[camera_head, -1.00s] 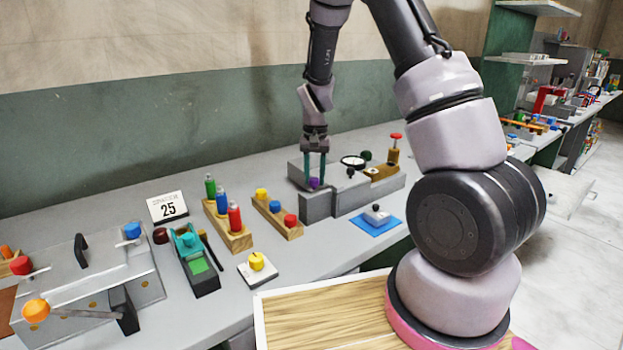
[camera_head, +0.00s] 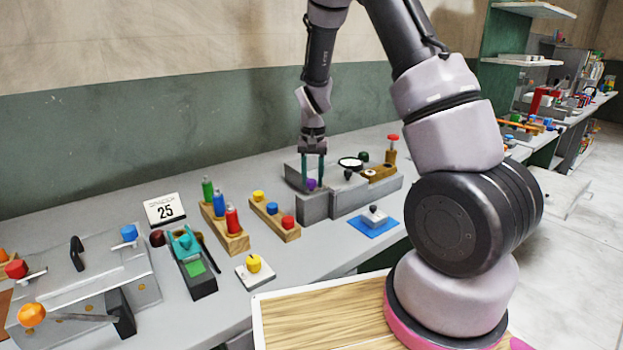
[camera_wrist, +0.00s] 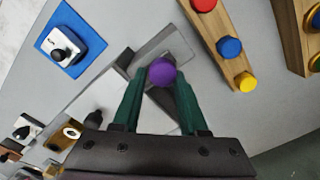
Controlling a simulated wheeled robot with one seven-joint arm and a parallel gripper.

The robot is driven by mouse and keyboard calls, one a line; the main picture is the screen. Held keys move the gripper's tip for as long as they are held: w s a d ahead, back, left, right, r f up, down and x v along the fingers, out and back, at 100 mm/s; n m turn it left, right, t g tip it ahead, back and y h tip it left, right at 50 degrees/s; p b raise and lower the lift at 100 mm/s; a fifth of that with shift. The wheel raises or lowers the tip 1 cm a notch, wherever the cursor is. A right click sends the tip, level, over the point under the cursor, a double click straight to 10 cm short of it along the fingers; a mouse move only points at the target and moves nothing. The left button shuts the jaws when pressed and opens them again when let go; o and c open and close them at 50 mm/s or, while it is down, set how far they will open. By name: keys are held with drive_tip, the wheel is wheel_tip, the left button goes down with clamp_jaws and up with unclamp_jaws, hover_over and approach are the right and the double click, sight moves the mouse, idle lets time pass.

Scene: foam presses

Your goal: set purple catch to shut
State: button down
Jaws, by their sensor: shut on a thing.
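The purple catch (camera_head: 311,184) is a small round purple knob at the left end of the grey press block (camera_head: 345,203). It also shows in the wrist view (camera_wrist: 162,72), between the tips of my two green fingers. My gripper (camera_head: 312,180) points straight down over the block and is shut on the purple knob. The part of the catch under the knob is mostly hidden by the knob and fingers.
A wooden rack with yellow and red knobs (camera_head: 274,219) stands close left of the press.

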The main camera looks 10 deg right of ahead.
drive_tip(key=shift+d+f, duration=0.1)
drive_tip(key=shift+d, duration=0.85)
drive_tip(key=c, duration=0.5)
unclamp_jaws()
drive_tip(key=shift+d, duration=0.1)
drive_tip(key=shift+c, duration=0.2)
drive_tip(key=shift+o, duration=0.2)
drive_tip(key=shift+d, duration=0.15)
drive_tip(key=shift+a, duration=0.3)
wheel_tip(320, 180, up, 13)
drive_tip(key=shift+f, duration=0.2)
drive_tip(key=shift+w, duration=0.1)
wheel_tip(320, 180, up, 11)
